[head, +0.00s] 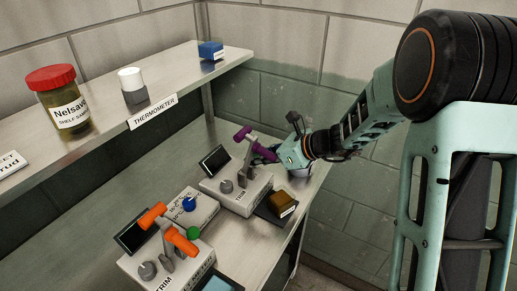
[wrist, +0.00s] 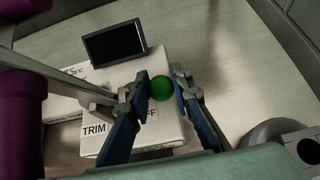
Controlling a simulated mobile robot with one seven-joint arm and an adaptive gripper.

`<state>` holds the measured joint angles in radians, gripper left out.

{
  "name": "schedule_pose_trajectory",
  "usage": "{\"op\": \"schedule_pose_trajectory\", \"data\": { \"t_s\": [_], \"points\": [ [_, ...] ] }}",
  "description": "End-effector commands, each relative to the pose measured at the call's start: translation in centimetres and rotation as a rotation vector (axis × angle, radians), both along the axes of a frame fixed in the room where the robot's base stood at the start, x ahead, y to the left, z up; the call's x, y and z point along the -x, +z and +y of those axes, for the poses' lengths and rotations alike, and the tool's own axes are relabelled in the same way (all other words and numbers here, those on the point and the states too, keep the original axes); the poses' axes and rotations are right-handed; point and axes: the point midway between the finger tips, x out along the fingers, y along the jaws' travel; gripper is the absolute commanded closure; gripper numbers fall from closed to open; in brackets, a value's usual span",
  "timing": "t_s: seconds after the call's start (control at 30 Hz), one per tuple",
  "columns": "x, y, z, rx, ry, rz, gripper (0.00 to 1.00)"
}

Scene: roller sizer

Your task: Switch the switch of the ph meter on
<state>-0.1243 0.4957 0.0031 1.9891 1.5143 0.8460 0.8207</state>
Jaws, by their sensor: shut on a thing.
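A pale meter box (head: 240,202) with a dark tilted screen (head: 214,160), a grey knob (head: 226,186) and purple probes (head: 250,140) stands at the far right of the bench. In the wrist view the box (wrist: 115,78) carries TRIM and OFF labels. My gripper (head: 281,156) is at its right rear side. In the wrist view my gripper (wrist: 160,88) is shut on the green ball knob (wrist: 161,88), one finger on each side. This knob is hidden in the head view. No label that I can read names the pH meter.
A similar meter (head: 150,268) with orange probes (head: 183,240) and a green knob (head: 193,233) stands nearer. A box with a blue knob (head: 189,204) sits between. A brown block (head: 282,203) lies by the bench edge. A shelf (head: 180,84) holds a red-lidded jar (head: 62,100).

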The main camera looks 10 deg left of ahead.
Motion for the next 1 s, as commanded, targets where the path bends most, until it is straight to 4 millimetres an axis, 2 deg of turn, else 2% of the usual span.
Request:
{"op": "schedule_pose_trajectory", "data": {
  "t_s": [0.03, 0.43, 0.9, 0.93, 1.0],
  "points": [
    [0.07, 0.63, 0.20, 0.019, 0.004, 0.008, 1.00],
    [-0.11, 0.47, 0.81, 0.153, 0.003, 0.054, 1.00],
    [-0.25, 0.10, 0.83, 0.174, 0.001, 0.058, 1.00],
    [-0.25, 0.10, 0.83, 0.174, 0.001, 0.058, 0.78],
    [-0.25, 0.11, 0.83, 0.174, 0.001, 0.058, 0.70]
  ]
}}
